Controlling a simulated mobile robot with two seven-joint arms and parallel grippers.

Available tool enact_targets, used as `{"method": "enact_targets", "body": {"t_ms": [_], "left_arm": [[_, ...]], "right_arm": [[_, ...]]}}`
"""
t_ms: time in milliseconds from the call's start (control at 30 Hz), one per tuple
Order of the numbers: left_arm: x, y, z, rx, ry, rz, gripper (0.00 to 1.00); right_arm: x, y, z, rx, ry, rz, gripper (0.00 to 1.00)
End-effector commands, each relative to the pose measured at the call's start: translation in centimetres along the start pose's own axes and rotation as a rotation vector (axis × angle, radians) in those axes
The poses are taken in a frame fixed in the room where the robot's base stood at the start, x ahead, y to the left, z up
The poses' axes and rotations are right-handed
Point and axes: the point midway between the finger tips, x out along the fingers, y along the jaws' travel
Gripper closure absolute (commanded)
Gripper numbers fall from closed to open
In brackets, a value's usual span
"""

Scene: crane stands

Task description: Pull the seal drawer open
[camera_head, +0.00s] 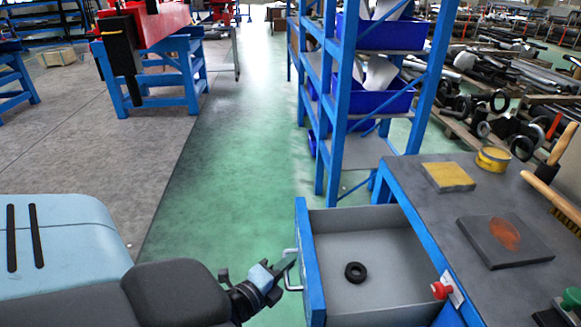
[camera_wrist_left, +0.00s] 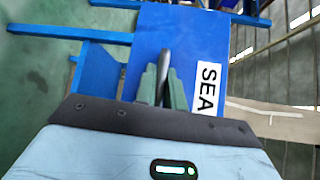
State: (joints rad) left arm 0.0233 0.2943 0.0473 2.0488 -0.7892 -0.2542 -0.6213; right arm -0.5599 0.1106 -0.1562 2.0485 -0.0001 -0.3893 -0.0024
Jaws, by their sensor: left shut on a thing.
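The seal drawer (camera_head: 309,262) is a grey box with a blue front, standing well out from the workbench at the lower right in the head view. A black ring (camera_head: 355,271) lies flat on its floor. In the left wrist view the blue drawer front (camera_wrist_left: 185,50) fills the middle, with a white label reading "SEA" (camera_wrist_left: 208,88). My left gripper (camera_head: 284,267) is shut on the drawer's handle (camera_head: 291,283), a light metal bar. The wrist view shows the fingers (camera_wrist_left: 163,88) closed around the dark end-on handle. My right gripper is not in view.
The bench top (camera_head: 430,200) holds a yellow block (camera_head: 447,177), a yellow tin (camera_head: 493,159), a dark plate (camera_head: 504,240) and a brush (camera_head: 553,190). A blue shelf rack (camera_head: 342,100) stands behind the drawer. Green floor (camera_head: 220,180) left of the drawer is clear.

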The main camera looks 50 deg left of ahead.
Motion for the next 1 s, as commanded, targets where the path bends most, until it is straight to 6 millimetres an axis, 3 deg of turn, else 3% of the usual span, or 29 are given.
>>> {"method": "enact_targets", "body": {"t_ms": [167,200,267,600,1000], "left_arm": [[0.0,0.0,0.0,0.000,-0.002,0.001,1.00],[0.0,0.0,0.0,0.000,-0.002,0.001,0.88],[0.0,0.0,0.0,0.000,-0.002,0.001,0.80],[-0.3,0.1,0.0,0.000,-0.002,0.002,0.80],[-5.6,0.2,0.0,0.000,-0.002,0.005,0.80]], "right_arm": [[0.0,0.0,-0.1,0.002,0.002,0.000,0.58],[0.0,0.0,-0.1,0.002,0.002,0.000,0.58],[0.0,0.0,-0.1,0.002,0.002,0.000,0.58],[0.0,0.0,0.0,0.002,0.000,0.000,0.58],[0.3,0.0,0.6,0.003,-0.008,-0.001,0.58]]}}
